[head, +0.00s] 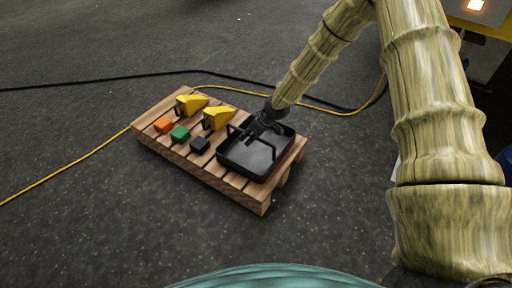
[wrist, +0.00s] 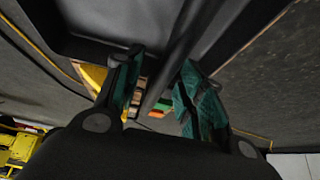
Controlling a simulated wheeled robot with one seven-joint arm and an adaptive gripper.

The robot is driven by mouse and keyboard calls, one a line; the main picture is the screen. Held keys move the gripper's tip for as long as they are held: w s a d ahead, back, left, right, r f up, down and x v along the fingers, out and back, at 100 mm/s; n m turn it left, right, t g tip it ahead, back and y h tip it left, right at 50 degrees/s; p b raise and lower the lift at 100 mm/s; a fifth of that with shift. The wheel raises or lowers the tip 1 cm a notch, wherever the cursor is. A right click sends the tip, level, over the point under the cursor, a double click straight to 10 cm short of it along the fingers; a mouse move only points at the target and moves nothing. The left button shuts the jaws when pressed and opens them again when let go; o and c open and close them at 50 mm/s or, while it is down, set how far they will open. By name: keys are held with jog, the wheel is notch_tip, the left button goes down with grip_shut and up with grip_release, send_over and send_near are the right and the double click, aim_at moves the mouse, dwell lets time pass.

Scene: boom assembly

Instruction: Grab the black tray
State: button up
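The black tray (head: 240,170) sits on the right end of a wooden pallet in the head view. It is shallow and square, with raised bar handles. My gripper (head: 258,127) is low over the tray's back left side, at a handle. In the wrist view the tray's dark underside or wall (wrist: 100,18) fills the top. My gripper (wrist: 162,62) has its two teal-padded fingers apart there. A dark handle bar (wrist: 184,40) runs diagonally between them. I cannot tell whether either finger touches the bar.
The wooden pallet (head: 262,199) lies on dark asphalt. Left of the tray are two yellow pieces (head: 217,118) and orange (head: 163,125), green (head: 180,133) and black (head: 200,144) blocks. Yellow (head: 75,163) and black (head: 90,83) cables cross the ground. The ground in front is clear.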

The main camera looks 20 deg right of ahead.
jog(key=shift+f, duration=0.25)
dwell(0.4)
grip_shut()
